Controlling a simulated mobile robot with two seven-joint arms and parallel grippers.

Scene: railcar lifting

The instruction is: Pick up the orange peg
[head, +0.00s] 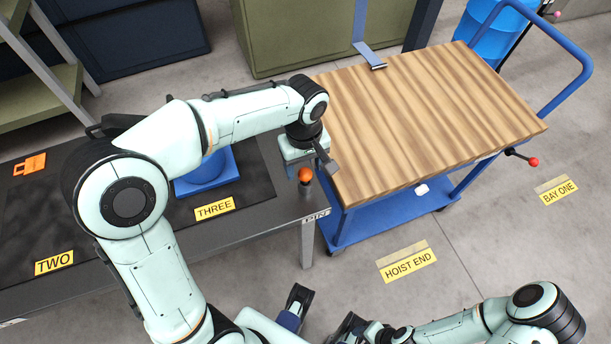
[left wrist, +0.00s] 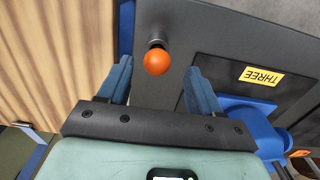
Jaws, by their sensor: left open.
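The orange peg shows as an orange ball-shaped knob (head: 305,175) on a short grey stem, upright at the near right corner of the dark bench, by a "PIN" label (head: 316,216). My left gripper (head: 309,167) is open and points down over it. In the left wrist view the orange knob (left wrist: 156,62) lies between the two blue fingers, close to their tips, with a gap on each side. I see no contact. The lower stem is partly hidden. My right arm (head: 450,330) is at the bottom right; its jaws cannot be made out clearly.
A blue cart with a wooden top (head: 420,120) stands close to the right of the peg. The dark bench (head: 255,220) carries a blue part (head: 205,178) and an orange part (head: 30,165). Labels mark TWO and THREE. Floor around HOIST END (head: 407,265) is clear.

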